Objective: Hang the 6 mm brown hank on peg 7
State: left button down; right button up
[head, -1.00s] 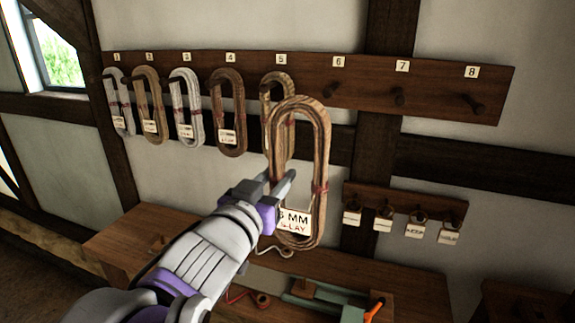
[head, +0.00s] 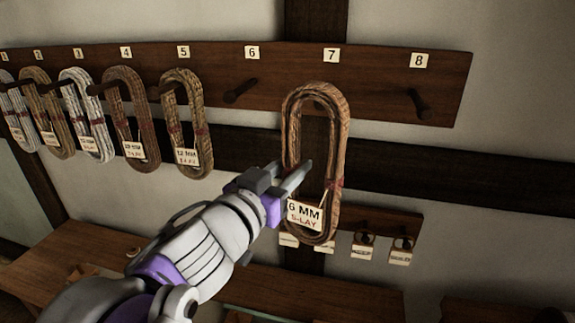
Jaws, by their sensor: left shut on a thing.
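The brown hank (head: 343,125) is an upright long loop with a tag (head: 304,214) reading "6 MM S-LAY". My left gripper (head: 297,176) is shut on its left side, around mid-height. In the picture the hank's top loop lies over the board just below the number 7 plate (head: 331,55). Peg 7 is mostly hidden behind the hank's top; I cannot tell whether the hank touches it or hangs in front of it. My right gripper is not in view.
The dark peg board (head: 290,80) runs along the wall. Hanks hang on pegs 1 to 5, the closest being hank 5 (head: 170,120). Peg 6 (head: 240,92) and peg 8 (head: 420,105) are bare. A small rack (head: 385,222) with tags is below, above a wooden bench (head: 255,292).

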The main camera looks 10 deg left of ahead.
pick_arm(q)
jog(key=shift+w, duration=0.15)
jog(key=shift+w+a, duration=0.1)
jog(key=shift+w, duration=0.1)
jog(key=shift+w+f, duration=0.4)
jog(key=shift+w, duration=2.3)
jog(key=shift+w+f, duration=0.35)
jog(key=shift+w, duration=2.4)
jog(key=shift+w+f, duration=0.4)
jog(key=shift+w, duration=2.3)
jog(key=shift+c, duration=2.4)
grip_release()
